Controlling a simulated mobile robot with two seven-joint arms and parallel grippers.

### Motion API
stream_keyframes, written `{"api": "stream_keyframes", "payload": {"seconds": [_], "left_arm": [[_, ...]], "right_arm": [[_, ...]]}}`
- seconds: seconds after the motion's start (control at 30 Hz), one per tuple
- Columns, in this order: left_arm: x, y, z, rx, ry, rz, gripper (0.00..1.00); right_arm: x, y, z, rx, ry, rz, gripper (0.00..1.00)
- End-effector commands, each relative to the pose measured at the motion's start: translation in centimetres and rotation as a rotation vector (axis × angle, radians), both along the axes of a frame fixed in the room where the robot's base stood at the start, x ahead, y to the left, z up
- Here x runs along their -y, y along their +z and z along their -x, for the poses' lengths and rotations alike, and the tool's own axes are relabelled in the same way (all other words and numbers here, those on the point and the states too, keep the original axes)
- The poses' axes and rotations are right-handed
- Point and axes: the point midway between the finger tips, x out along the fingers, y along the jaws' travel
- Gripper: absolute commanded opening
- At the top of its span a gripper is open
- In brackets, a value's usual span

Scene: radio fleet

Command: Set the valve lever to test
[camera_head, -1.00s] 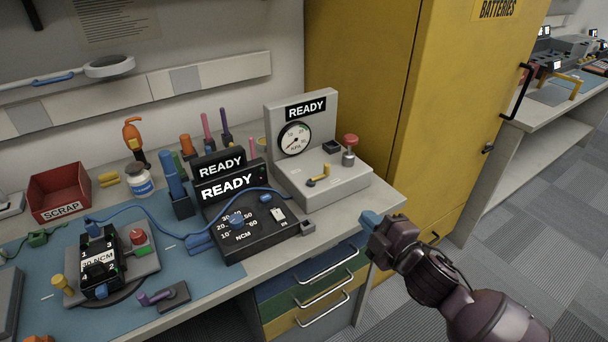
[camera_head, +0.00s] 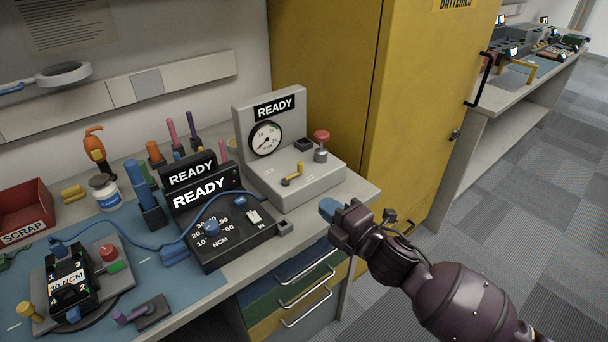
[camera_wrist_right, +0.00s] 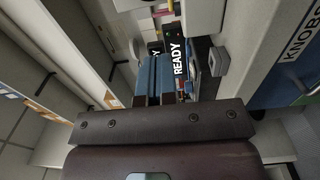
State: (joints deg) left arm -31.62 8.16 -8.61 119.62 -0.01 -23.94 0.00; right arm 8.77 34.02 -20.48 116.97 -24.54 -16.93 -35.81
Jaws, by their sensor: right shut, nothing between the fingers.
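The valve lever (camera_head: 293,180) is a small yellow handle on top of the grey pressure station (camera_head: 310,187) at the back right of the bench. The station has a round gauge (camera_head: 265,138), a READY sign and a red knob (camera_head: 321,138). The labels by the lever are too small to read. My right gripper (camera_head: 327,208) is shut and empty, with blue fingertips, in front of the station near the bench's right edge, apart from the lever. Its blue fingers (camera_wrist_right: 153,78) show in the right wrist view, with a READY display beyond them. My left gripper is not in view.
A black torque unit (camera_head: 225,235) marked NCM stands left of my right gripper. A tall yellow cabinet (camera_head: 375,100) stands right of the station. Drawers with handles (camera_head: 300,285) are below the bench edge. A red scrap bin (camera_head: 25,208) is at the far left.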

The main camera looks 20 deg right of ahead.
Motion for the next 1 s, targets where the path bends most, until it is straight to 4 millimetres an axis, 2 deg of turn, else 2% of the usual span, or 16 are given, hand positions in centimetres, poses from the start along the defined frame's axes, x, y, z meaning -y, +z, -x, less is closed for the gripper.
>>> {"api": "stream_keyframes", "payload": {"seconds": [0.6,0.8,1.0], "left_arm": [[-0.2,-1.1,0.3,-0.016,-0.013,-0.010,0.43],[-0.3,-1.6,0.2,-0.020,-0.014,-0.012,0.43],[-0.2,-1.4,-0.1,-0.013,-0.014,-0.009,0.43]], "right_arm": [[-3.2,-0.1,-8.6,0.000,0.001,0.000,0.00],[-1.9,-0.2,-10.9,-0.002,0.000,0.002,0.00],[-1.4,0.0,-11.9,-0.001,0.001,0.000,0.00]]}}
